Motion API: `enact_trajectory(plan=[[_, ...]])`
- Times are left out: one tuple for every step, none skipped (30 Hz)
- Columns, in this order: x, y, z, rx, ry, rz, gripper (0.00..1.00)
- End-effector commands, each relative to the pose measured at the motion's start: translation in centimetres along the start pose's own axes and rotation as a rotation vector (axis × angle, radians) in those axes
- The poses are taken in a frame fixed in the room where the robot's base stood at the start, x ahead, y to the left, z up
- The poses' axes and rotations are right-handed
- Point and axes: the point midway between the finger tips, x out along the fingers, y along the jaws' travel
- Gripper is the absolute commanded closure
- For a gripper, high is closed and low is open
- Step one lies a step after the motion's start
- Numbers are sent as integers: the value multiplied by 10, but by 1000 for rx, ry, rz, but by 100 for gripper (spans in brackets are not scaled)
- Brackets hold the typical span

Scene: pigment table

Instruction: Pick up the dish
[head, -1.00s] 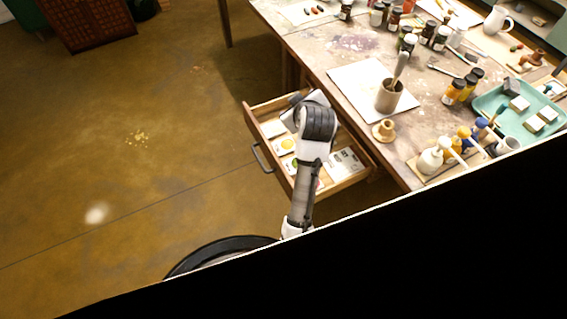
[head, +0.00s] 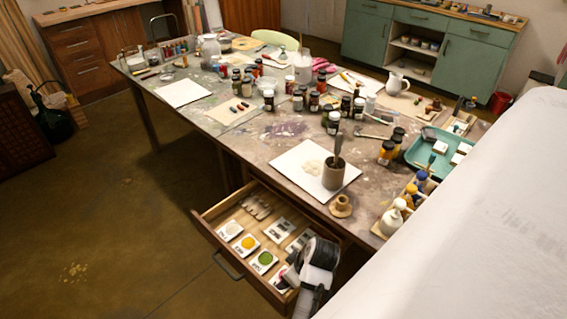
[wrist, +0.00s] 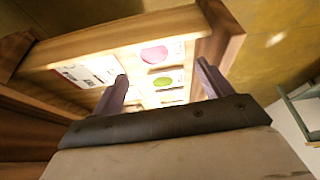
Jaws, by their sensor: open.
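Several small white squares with round colour patches lie in the open drawer (head: 207,221). In the head view they include a white one (head: 230,230), a yellow one (head: 247,244) and a green one (head: 263,260). I cannot tell which is the dish, or whether these are shallow dishes or flat cards. My gripper (wrist: 160,84) is open and empty, its fingers apart over the drawer. In the head view my arm covers the drawer's lower right part and hides the fingertips.
The worktable (head: 230,150) above the drawer holds a brown pot with a tool (head: 334,177) on a white sheet, a small clay piece (head: 341,205), several jars and a teal tray (head: 416,152). The drawer walls rise around the squares. The floor left of the drawer is clear.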

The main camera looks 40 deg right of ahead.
Motion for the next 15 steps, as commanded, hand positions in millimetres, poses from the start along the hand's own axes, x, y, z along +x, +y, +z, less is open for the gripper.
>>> enact_trajectory(plan=[[5,0,0,1,-1,-1,22],[7,0,0,0,-1,0,22],[10,0,0,0,-1,0,22],[11,0,0,0,-1,0,22],[12,0,0,0,0,0,22],[15,0,0,1,-1,0,22],[18,-1,0,1,-1,-1,22],[21,-1,1,2,-1,-2,22],[26,-2,2,4,-1,-3,22],[31,-2,2,4,-1,-3,22],[36,-2,2,3,-1,-4,22],[42,-2,3,3,-1,-2,22],[47,-2,3,2,-1,-2,22],[51,-1,3,1,0,-1,22],[56,-1,3,1,-1,-1,22]])
